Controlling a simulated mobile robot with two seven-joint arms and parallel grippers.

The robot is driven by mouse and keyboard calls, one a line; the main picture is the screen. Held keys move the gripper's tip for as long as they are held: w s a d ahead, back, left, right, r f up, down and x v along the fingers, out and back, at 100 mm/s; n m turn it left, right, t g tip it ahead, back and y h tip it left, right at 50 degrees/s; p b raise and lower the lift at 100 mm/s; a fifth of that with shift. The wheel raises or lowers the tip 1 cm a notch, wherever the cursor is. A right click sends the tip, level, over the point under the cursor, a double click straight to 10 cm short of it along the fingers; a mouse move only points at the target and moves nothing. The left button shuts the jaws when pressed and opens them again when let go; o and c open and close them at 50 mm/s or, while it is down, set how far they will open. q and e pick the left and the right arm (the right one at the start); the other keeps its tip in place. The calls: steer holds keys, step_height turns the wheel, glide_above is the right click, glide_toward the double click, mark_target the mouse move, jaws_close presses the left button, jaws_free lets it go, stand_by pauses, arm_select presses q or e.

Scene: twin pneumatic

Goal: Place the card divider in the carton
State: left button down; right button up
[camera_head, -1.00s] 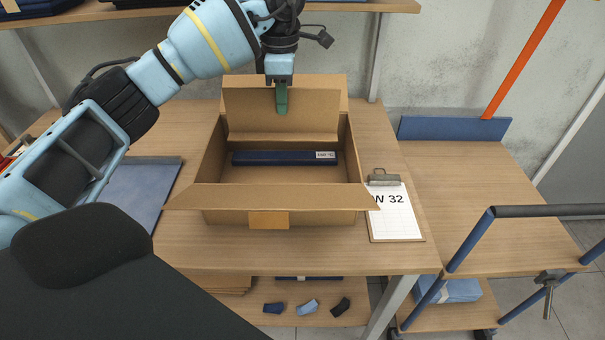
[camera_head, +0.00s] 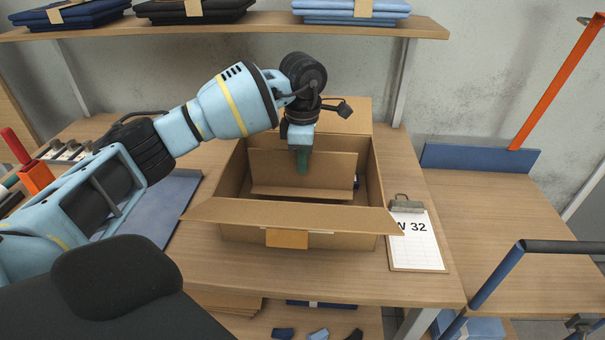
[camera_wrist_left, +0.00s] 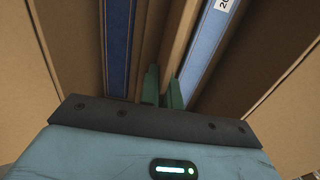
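The open brown carton (camera_head: 222,235) stands on the table, its front flap (camera_head: 290,212) leaning out toward me. The card divider (camera_head: 335,170) is a brown sheet standing upright inside the carton, crosswise. My left gripper (camera_head: 302,162) has green fingertips and reaches down into the carton, at the divider's upper middle. In the left wrist view the fingertips (camera_wrist_left: 163,90) are closed on the divider's edge (camera_wrist_left: 182,35). Blue flat items lie on both sides of it there, one (camera_wrist_left: 118,45) at left and one with a white label (camera_wrist_left: 208,45) at right. The divider's bottom contact is hidden. My right gripper is not in view.
A clipboard (camera_head: 416,245) marked "W 32" lies right of the carton. A blue-grey mat (camera_head: 165,205) lies left, partly behind my arm. A shelf (camera_head: 250,28) with folded stacks runs above. A lower wooden surface (camera_head: 490,220) is at right.

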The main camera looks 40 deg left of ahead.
mark_target(303, 188)
arm_select(q)
steer(key=shift+f, duration=1.8)
steer(key=shift+f, duration=0.15)
steer(key=c, duration=1.6)
jaws_free()
step_height(303, 188, up, 12)
steer(key=shift+r, duration=0.15)
